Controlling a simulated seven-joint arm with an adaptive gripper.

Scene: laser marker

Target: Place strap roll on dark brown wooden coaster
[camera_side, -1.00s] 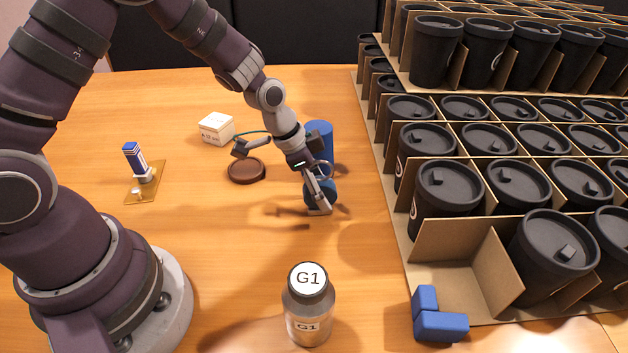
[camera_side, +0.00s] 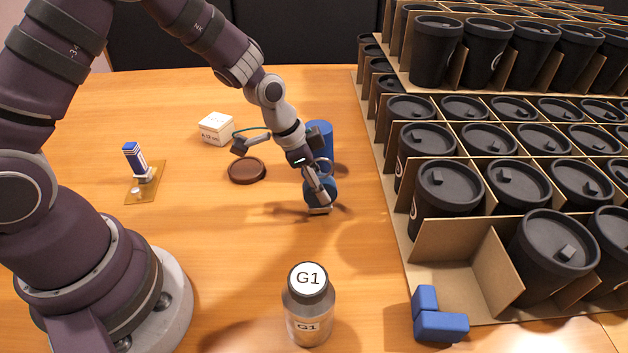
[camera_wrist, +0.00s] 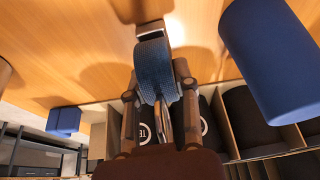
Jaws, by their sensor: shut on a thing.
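The strap roll (camera_side: 322,192) is a dark blue coil with a light grey end piece. In the wrist view the strap roll (camera_wrist: 154,70) stands between my fingers. My gripper (camera_side: 317,188) is shut on it, pointing down, right of the coaster and nearer the side camera. My gripper's fingers also show in the wrist view (camera_wrist: 160,98). Part of the roll is hidden behind the fingers in the side view. I cannot tell whether it touches the table. The dark brown round coaster (camera_side: 247,172) lies flat and empty on the table.
A blue cylinder (camera_side: 320,138) stands just behind my gripper. A white box (camera_side: 216,128) is behind the coaster. A G1 bottle (camera_side: 308,305) stands in front. Blue blocks (camera_side: 438,322) and a divided carton of black cups (camera_side: 448,190) are right.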

